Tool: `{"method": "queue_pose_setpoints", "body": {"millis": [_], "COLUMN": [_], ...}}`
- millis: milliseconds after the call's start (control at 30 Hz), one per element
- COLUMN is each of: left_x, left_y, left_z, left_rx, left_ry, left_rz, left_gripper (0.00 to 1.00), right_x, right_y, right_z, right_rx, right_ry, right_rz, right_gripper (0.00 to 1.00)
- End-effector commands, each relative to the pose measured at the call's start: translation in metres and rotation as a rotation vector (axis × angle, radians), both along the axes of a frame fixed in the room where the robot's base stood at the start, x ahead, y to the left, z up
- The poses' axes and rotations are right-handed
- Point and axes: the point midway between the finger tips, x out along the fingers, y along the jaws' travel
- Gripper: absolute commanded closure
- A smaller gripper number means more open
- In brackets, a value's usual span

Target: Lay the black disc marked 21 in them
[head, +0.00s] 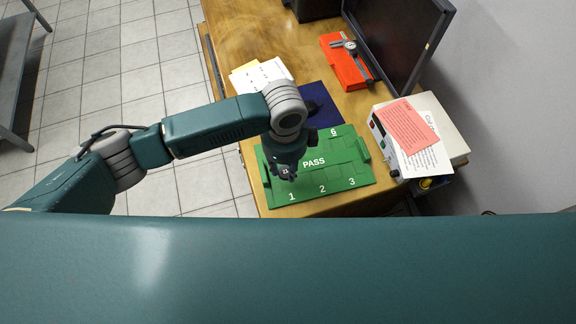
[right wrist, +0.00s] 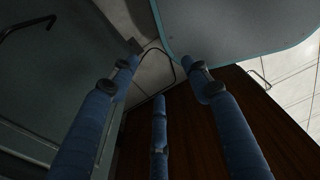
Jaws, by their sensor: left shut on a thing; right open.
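The green tray (head: 345,173) lies on the wooden table, marked PASS, with numbers 1, 2, 3 and 6 showing. My left gripper (head: 287,176) points down over the tray's left part, above number 1. It is shut on a small black disc (head: 285,171) with a pale mark, too small to read surely. My left arm hides the tray's upper left part. I cannot tell the disc's height above the tray. My right gripper (right wrist: 165,78) shows only in the right wrist view, its blue fingers spread apart and empty.
A dark blue mat (head: 324,107) and white papers (head: 262,77) lie behind the tray. A white instrument box (head: 448,143) with papers on it stands right of the tray. A red case (head: 343,65) with a caliper and a dark monitor (head: 400,38) stand farther back.

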Motion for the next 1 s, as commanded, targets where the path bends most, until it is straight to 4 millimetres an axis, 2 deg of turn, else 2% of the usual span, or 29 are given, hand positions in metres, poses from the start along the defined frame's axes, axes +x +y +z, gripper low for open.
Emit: {"method": "queue_pose_setpoints", "body": {"millis": [167, 533, 733, 1000], "left_x": [-0.003, -0.003, -0.003, -0.003], "left_y": [-0.008, -0.008, -0.007, -0.008], "left_z": [-0.009, -0.008, -0.007, -0.029], "left_rx": [0.001, 0.001, 0.000, 0.000], "left_ry": [0.000, -0.001, -0.007, -0.005], "left_rz": [-0.107, -0.114, -0.142, -0.143], "left_gripper": [0.93, 0.93, 0.93, 0.93], "right_x": [-0.001, -0.001, -0.001, -0.001], "right_y": [-0.005, -0.011, -0.011, -0.011], "right_z": [0.002, 0.003, 0.010, -0.004], "right_rx": [-0.005, -0.012, -0.013, -0.013], "right_ry": [0.001, 0.002, 0.001, 0.001], "right_rz": [0.002, 0.003, 0.001, 0.000], "right_gripper": [0.52, 0.52, 0.52, 0.52]}}
